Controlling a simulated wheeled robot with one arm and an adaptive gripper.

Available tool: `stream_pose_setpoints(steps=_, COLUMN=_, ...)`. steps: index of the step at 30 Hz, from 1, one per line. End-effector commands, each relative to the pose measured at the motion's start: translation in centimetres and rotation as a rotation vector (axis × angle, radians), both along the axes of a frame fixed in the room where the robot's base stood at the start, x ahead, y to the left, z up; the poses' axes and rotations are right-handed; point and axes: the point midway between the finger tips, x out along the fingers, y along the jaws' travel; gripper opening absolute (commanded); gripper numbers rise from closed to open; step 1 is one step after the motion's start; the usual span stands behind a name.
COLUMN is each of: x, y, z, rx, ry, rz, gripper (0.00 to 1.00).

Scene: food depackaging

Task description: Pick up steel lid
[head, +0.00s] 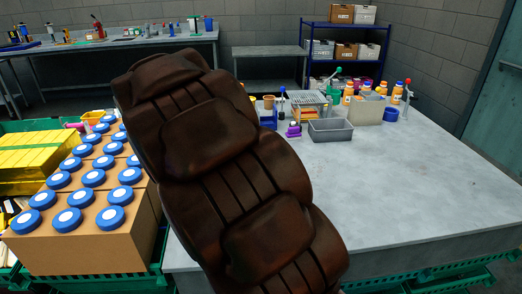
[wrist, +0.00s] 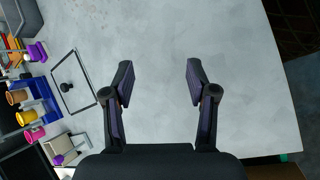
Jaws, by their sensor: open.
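In the wrist view, a flat rectangular lid (wrist: 82,70) with a dark rim and a black knob lies on the grey table, left of my gripper. Its surface looks much like the tabletop. My gripper (wrist: 160,75) points at the table with its two fingers wide apart. Only bare tabletop shows between and beyond the fingers. The lid is to the left of the left finger, and nothing is held. In the head view I cannot make out the lid or my gripper; the middle of that view is blocked.
The grey table (head: 410,190) is mostly clear at the right. At its back stand a grey tray (head: 330,130), orange-capped bottles (head: 397,92) and a beige box (head: 368,108). Colored cups (wrist: 25,117) sit left in the wrist view. Cardboard boxes with blue-lidded jars (head: 94,178) are at the left.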

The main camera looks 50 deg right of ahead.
Motion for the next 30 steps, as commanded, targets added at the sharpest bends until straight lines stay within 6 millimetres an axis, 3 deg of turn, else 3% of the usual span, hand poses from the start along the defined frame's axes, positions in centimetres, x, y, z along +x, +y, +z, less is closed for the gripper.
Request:
stream_pose_setpoints(steps=6, x=4.6, y=-5.2, z=0.1, rx=-0.095, ry=0.118, rz=0.107, gripper=0.57)
stream_pose_setpoints(steps=15, x=10.7, y=-11.3, z=-0.4, rx=-0.197, ry=0.297, rz=0.259, gripper=0.57)
stream_pose_setpoints(steps=23, x=15.6, y=-15.9, z=-2.1, rx=-0.255, ry=0.456, rz=0.384, gripper=0.57)
stream_pose_setpoints(steps=30, x=19.8, y=-19.3, z=-4.9, rx=-0.287, ry=0.595, rz=0.499, gripper=0.57)
